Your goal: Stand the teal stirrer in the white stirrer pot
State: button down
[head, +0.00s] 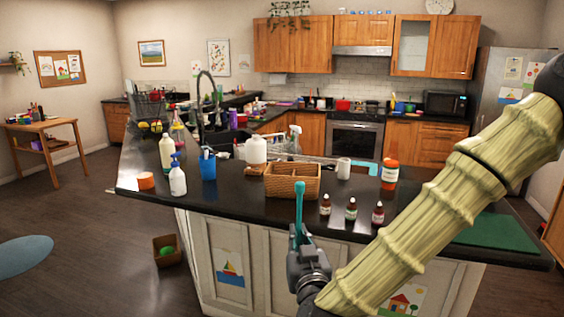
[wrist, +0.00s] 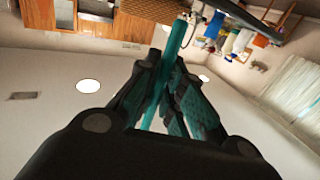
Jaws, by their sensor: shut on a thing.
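My gripper (head: 298,236) is shut on the teal stirrer (head: 299,203) and holds it roughly upright in front of the counter's near edge. The stirrer's wider top end points up. In the wrist view the stirrer (wrist: 177,38) runs between the teal-padded fingers of my gripper (wrist: 168,68). A small white pot (head: 344,168), which looks like the stirrer pot, stands upright on the dark counter, right of the wicker basket. It is farther back and to the right of my gripper. Its inside cannot be made out.
The wicker basket (head: 292,182) stands behind the stirrer. Several small dropper bottles (head: 351,210) stand in front of the pot, and an orange bottle (head: 390,172) is to its right. The counter's near left part (head: 235,207) is clear.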

jog(key=d+f+m+h, duration=0.1)
jog(key=d+f, duration=0.6)
jog(key=f, duration=0.6)
jog(key=d+f+m+h, duration=0.1)
jog(key=d+f, duration=0.6)
jog(key=f, duration=0.6)
jog(key=s+f, duration=0.7)
jog(key=f, duration=0.1)
jog(key=shift+d+f+h, duration=0.15)
jog(key=shift+f+h, duration=0.15)
jog(key=shift+f, duration=0.1)
jog(key=shift+n, duration=0.3)
